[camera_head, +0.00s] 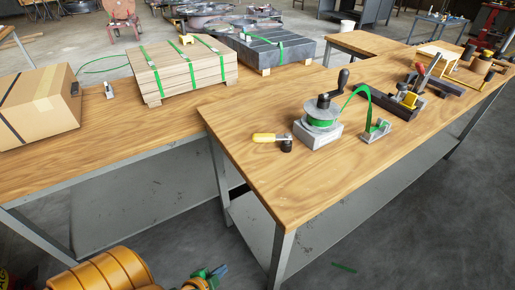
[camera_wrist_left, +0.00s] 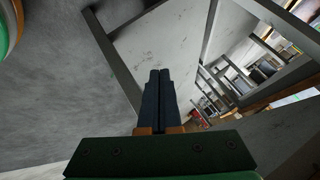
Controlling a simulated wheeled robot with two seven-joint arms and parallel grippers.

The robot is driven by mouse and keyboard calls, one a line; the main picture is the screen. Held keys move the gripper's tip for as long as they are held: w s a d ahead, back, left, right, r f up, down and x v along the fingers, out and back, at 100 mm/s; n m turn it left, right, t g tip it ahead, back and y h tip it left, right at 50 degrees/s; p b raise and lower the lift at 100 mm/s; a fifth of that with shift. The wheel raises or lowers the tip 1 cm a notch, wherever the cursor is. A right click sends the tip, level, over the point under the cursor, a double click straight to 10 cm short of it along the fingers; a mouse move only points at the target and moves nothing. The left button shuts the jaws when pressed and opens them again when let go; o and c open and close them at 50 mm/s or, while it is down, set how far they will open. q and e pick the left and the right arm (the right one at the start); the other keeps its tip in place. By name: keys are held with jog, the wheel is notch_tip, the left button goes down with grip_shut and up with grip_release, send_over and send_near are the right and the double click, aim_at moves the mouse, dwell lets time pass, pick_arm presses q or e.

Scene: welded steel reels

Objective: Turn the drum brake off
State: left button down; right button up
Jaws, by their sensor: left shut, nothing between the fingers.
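The drum (camera_head: 322,112) is a reel wound with green strap, on a grey block base near the front table's left end. A black crank handle (camera_head: 342,80) stands up on it. A lever with a yellow grip (camera_head: 265,138) and a dark knob lies beside the base on its left; it may be the brake, but its setting is too small to tell. My left gripper (camera_head: 221,269) is low at the bottom of the head view, below the tabletop and well apart from the drum. In the left wrist view its dark fingers (camera_wrist_left: 158,95) are together and empty. My right gripper is not in view.
The front table (camera_head: 330,180) has an edge between my left gripper and the drum. Green strap runs to a small metal bracket (camera_head: 376,131) on the right. Tools stand farther right.

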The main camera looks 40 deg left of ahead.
pick_arm(q)
jog(key=w+a+r+m+t, duration=0.35)
jog(key=w+r, duration=0.25)
jog(key=r, duration=0.5)
jog(key=m+t+h+p, duration=0.1)
jog(key=m+t+h, duration=0.3)
jog(key=m+t, duration=0.45)
send_near(258, 159)
jog(key=s+d+r+m+g, duration=0.1)
jog(key=s+d+r, duration=0.1)
jog(key=s+r, duration=0.2)
jog(key=shift+m, duration=0.3)
jog(key=p+x, duration=0.1)
jog(key=x, duration=0.9)
jog(key=shift+f, duration=0.1)
jog(key=w, duration=0.1)
jog(key=w+a, duration=0.1)
jog(key=w, duration=0.1)
jog(key=shift+a+r, duration=0.25)
jog(key=shift+a, duration=0.1)
jog(key=shift+w+a+r, duration=0.1)
jog(key=shift+w+a, duration=0.2)
jog(key=shift+w, duration=0.05)
jog(key=shift+d, duration=0.1)
